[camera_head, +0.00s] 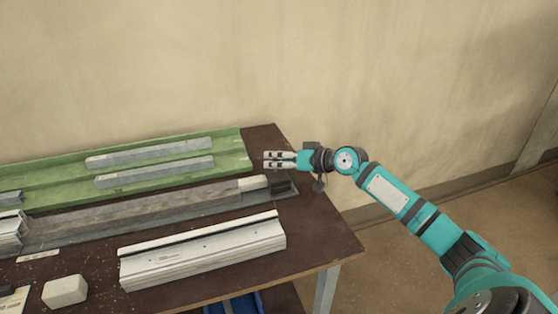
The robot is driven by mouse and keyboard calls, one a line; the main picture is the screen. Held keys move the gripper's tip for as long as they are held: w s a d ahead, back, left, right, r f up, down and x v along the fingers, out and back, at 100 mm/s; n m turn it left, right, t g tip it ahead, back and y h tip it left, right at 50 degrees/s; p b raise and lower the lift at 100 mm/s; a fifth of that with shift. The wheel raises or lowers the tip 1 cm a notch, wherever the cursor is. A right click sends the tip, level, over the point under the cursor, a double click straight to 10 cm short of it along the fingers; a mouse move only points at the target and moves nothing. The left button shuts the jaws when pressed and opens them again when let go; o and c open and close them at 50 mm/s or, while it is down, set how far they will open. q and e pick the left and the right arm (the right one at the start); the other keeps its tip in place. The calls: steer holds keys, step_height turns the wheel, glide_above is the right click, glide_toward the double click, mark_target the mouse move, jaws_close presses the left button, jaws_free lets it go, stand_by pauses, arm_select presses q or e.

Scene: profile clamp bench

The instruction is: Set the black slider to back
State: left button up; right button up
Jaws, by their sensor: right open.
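A dark block (281,186), which looks like the black slider, sits at the right end of a long grey rail (150,209) on the bench. A pale block (252,183) sits just left of it on the rail. My right gripper (267,160) is open and empty, with its fingers pointing left. In the picture it is just above the dark block, near the right end of the green tray; I cannot tell its height over the bench. My left gripper is not in view.
The green tray (244,150) at the back of the brown bench (325,243) holds several grey bars (150,153). A white aluminium profile (205,250) lies in front of the rail. A white block (65,291) is at front left. The bench's right end is clear.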

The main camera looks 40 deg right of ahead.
steer(key=shift+a, duration=0.15)
steer(key=v, duration=1.2)
stand_by(0.4)
